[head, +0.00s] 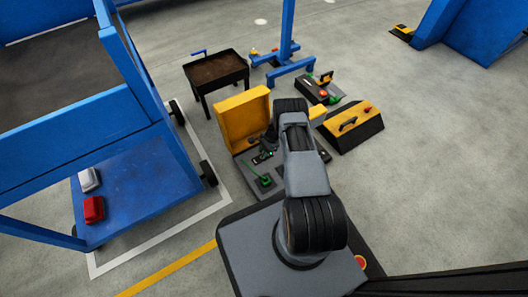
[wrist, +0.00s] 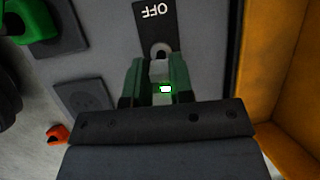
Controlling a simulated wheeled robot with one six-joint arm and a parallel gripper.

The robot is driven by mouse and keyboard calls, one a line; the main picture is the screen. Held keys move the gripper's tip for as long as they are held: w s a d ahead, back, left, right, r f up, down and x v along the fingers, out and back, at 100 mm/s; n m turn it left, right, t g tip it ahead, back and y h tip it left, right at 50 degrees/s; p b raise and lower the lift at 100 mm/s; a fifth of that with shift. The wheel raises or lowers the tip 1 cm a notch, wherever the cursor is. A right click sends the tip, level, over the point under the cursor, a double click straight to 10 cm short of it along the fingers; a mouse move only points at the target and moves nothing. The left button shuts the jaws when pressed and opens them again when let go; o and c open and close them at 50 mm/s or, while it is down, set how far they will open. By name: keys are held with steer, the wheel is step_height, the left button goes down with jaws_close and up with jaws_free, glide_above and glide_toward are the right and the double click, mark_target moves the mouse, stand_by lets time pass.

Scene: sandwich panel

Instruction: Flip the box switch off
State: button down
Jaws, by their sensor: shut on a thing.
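The box (head: 238,172) stands open on the floor, its yellow lid (head: 243,116) raised behind its grey panel (wrist: 213,65). In the wrist view the box switch (wrist: 160,68) is a small grey lever in front of a dark plate marked OFF (wrist: 157,14). A lit green-white square (wrist: 165,89) shows between my fingers. My gripper (wrist: 157,82) has its green-sided fingers on either side of the lever and is shut on it. The lever's lower part is hidden by my gripper. In the head view my gripper (head: 266,154) is over the panel, partly hidden by my arm.
A green handle (head: 264,181) stands on the panel's near side; a green part also shows in the wrist view (wrist: 38,20). A yellow-black case (head: 350,130) and a dark box (head: 316,90) lie to the right. A black tray stand (head: 216,75) is behind, a blue cart (head: 130,190) left.

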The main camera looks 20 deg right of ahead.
steer(key=shift+s+a+r+h+p, duration=0.1)
steer(key=shift+a+r+h+p, duration=0.1)
steer(key=shift+a+h+p, duration=0.3)
steer(key=h, duration=0.2)
steer(key=a+h, duration=0.1)
steer(key=shift+s+f+h, duration=0.1)
steer(key=shift+f+h, duration=0.1)
steer(key=shift+h, duration=0.2)
steer(key=shift+a, duration=0.1)
steer(key=c, duration=1)
jaws_free()
steer(key=shift+r, duration=0.1)
step_height(320, 180, up, 14)
steer(key=p, duration=0.6)
steer(key=shift+a+f, duration=0.2)
steer(key=shift+a, duration=0.1)
